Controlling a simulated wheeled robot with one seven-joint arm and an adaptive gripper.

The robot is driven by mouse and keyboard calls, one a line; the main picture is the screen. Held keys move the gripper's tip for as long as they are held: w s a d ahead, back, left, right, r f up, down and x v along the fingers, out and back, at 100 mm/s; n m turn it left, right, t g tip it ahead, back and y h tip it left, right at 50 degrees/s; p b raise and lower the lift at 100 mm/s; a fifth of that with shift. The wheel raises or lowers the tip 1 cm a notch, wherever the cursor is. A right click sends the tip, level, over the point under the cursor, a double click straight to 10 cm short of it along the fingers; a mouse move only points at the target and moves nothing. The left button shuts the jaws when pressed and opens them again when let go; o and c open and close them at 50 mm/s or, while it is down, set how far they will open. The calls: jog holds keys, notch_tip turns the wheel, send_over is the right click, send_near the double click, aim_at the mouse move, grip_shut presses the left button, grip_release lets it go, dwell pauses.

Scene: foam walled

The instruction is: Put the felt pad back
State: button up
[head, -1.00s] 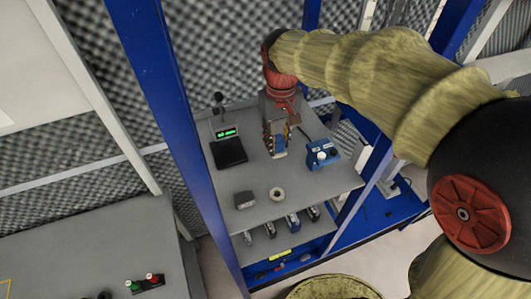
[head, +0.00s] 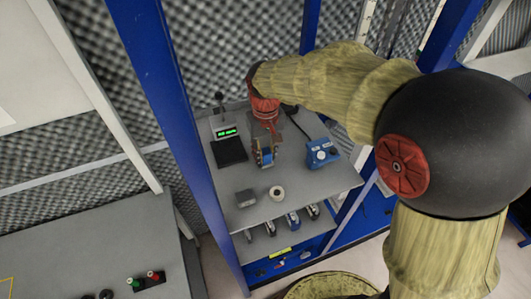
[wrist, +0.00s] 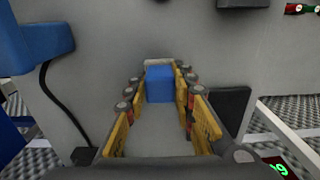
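A blue block with a pale grey far end, which looks like the felt pad (wrist: 160,84), sits between the fingertips of my gripper (wrist: 161,92) in the wrist view. The yellow-lined fingers appear to press on both its sides. In the head view my gripper (head: 264,160) points down over the grey shelf top (head: 305,192), between the scale and the blue device, with blue showing at its fingers. I cannot tell whether the pad touches the shelf. The fingers partly hide its sides.
A black scale (head: 229,151) with a green display stands left of my gripper. A blue device (head: 322,153) stands right. A grey block (head: 246,198) and a pale tape roll (head: 277,193) lie toward the front. Blue posts (head: 180,130) frame the shelf. Bare shelf lies at front right.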

aim_at(266, 151)
jog(key=o, duration=0.5)
jog(key=shift+c, duration=0.2)
notch_tip(266, 151, up, 12)
jog(key=s+d+m+t, duration=0.1)
jog(key=s+d+t, duration=0.1)
jog(key=s+d, duration=0.5)
jog(key=s+d+m+t, duration=0.2)
jog(key=s+d, duration=0.5)
jog(key=s, duration=0.6)
jog(key=shift+d+r+t, duration=0.15)
jog(key=shift+r+t, duration=0.25)
jog(key=shift+t, duration=0.4)
